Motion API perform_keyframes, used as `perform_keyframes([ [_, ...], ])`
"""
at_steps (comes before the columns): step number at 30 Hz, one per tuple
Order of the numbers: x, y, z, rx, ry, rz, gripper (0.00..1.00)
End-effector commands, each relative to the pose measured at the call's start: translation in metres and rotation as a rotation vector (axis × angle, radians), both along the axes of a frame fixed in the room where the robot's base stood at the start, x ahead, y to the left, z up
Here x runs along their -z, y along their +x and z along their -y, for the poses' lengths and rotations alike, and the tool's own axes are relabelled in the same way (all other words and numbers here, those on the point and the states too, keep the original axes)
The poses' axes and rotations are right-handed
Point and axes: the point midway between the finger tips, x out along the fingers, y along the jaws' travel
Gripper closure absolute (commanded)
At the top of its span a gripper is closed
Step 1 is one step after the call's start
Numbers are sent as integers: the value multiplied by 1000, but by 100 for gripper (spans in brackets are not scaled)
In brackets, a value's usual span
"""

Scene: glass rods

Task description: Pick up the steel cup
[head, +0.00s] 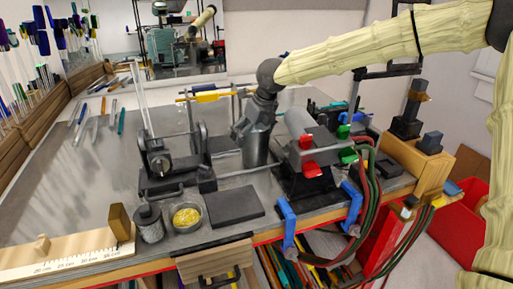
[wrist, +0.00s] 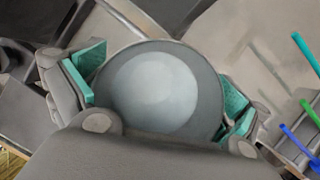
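The steel cup (head: 257,148) is a tall grey cylinder on the grey bench top, near the middle of the head view. In the wrist view its round grey end (wrist: 158,88) fills the space between my fingers. My gripper (head: 250,122) is at the cup's upper end, with one finger showing on the cup's left side. In the wrist view my gripper's teal pads (wrist: 160,88) flank the cup closely on both sides. I cannot tell whether both pads press on it. The cup looks upright; my gripper hides part of its top.
A dark clamp device (head: 165,160) stands left of the cup, and a device with red and green clips (head: 310,155) stands right. In front are a dark flat plate (head: 235,206) and a dish of yellow bits (head: 187,217). Thin rods lie at the back left.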

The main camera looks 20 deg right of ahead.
Motion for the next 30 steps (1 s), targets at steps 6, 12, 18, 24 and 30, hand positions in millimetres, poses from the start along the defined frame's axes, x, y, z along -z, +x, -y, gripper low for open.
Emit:
perform_keyframes([
  [6, 0, 0, 1, 1, 0, 0, 46],
  [12, 1, -1, 0, 1, 0, -2, 82],
  [18, 1, 0, 0, 0, 0, -1, 87],
  [24, -5, 0, 0, 0, 0, 0, 90],
  [30, -31, 1, 1, 3, 2, 2, 91],
])
